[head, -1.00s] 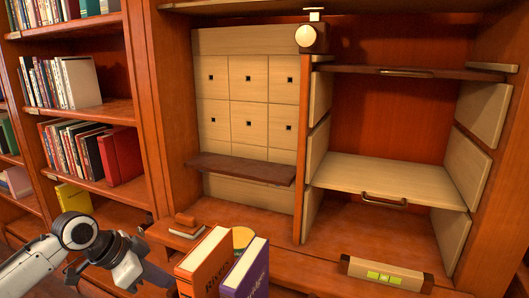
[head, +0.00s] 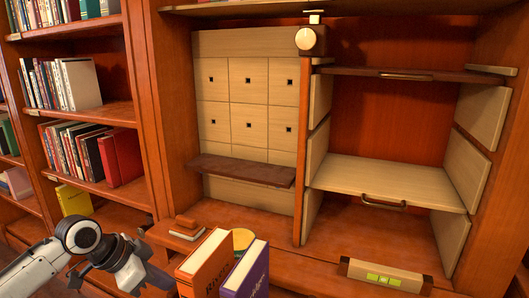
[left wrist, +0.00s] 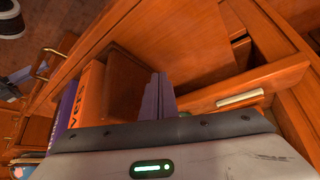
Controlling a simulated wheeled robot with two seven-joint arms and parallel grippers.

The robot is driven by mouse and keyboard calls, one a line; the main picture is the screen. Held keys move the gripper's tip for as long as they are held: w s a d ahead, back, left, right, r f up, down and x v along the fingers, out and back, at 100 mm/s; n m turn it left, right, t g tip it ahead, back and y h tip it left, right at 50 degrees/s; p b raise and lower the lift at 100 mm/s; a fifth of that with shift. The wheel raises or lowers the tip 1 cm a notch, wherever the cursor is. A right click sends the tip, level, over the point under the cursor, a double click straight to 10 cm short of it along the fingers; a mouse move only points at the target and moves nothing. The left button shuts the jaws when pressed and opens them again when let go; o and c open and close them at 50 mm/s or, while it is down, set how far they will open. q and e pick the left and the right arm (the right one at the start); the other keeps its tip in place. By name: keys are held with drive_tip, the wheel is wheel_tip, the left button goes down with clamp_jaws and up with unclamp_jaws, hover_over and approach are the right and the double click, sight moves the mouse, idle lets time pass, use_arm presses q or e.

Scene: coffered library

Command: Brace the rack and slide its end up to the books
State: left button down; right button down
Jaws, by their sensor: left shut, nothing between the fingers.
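An orange book (head: 207,264) and a purple book (head: 247,272) stand upright side by side at the bottom of the head view. The orange book (left wrist: 87,97) and purple book (left wrist: 66,110) also show in the left wrist view. Beside the orange book there is a brown wooden panel (left wrist: 124,84), perhaps the rack's end; I cannot tell for sure. The rest of the rack is hidden or out of view. My left gripper (head: 165,280) is left of the books. Its dark fingers (left wrist: 158,90) are shut and empty beside the panel; contact is unclear. My right gripper is not in view.
A yellow round-rimmed object (head: 243,239) is behind the books. A shelved cabinet rises behind; bookshelves (head: 90,110) stand left.

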use_arm(q)
drive_tip(key=shift+s+d+p, duration=0.4)
drive_tip(key=shift+d+p, duration=0.3)
drive_tip(key=shift+d, duration=0.15)
idle(0.7)
drive_tip(key=shift+d+p, duration=0.2)
drive_tip(key=shift+p, duration=0.4)
idle(1.9)
idle(1.4)
